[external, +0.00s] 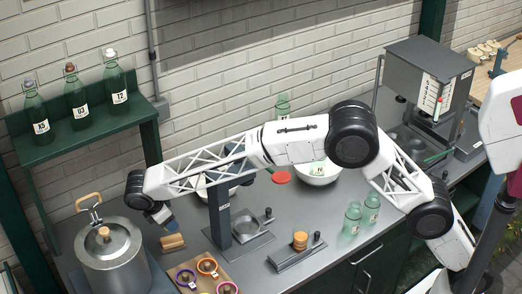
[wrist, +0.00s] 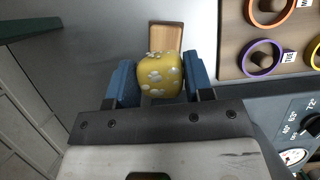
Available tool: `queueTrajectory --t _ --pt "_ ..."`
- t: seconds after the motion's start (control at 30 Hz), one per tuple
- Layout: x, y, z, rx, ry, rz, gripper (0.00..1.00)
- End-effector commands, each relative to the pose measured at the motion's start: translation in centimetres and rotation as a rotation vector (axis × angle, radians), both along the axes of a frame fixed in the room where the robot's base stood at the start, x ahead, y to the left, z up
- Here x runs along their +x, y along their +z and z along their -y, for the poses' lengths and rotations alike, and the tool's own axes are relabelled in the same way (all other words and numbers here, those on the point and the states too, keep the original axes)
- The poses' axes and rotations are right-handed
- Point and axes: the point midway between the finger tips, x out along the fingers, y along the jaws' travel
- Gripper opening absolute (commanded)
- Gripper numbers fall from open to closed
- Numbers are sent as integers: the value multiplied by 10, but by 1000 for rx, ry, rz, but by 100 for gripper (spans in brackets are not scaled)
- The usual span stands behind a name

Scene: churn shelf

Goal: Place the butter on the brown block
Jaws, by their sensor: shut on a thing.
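The butter (wrist: 160,73), a rounded yellow block with pale flower marks, sits between the two blue fingers of my gripper (wrist: 161,78) in the wrist view. The gripper is shut on it. The brown block (wrist: 166,38), a small wooden piece, lies just beyond the butter in the wrist view, its near part hidden by the butter. In the external view the brown block (external: 173,242) lies on the grey counter, just below my gripper (external: 170,223) in the picture. The butter cannot be made out there. I cannot tell the exact height of the butter over the block.
A large metal pot (external: 108,256) stands left of the brown block. A wooden board (external: 207,281) with coloured rings lies nearby to the lower right. A dark stand (external: 220,215) rises to the right. A green shelf (external: 90,132) with bottles is behind.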

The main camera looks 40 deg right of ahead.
Motion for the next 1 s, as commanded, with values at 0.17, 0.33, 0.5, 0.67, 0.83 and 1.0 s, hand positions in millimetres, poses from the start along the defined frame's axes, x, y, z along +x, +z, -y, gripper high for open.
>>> queueTrajectory --t 0.17,0.33,0.5,0.67,0.83,1.0 --pt "0 -17 0 0 0 0 24" --pt "0 -19 0 1 0 1 24" --pt "0 -19 0 1 0 1 24" --pt "0 -27 0 0 0 0 24" --pt "0 -44 0 1 -1 0 24" --pt "0 -55 0 1 -1 1 24"
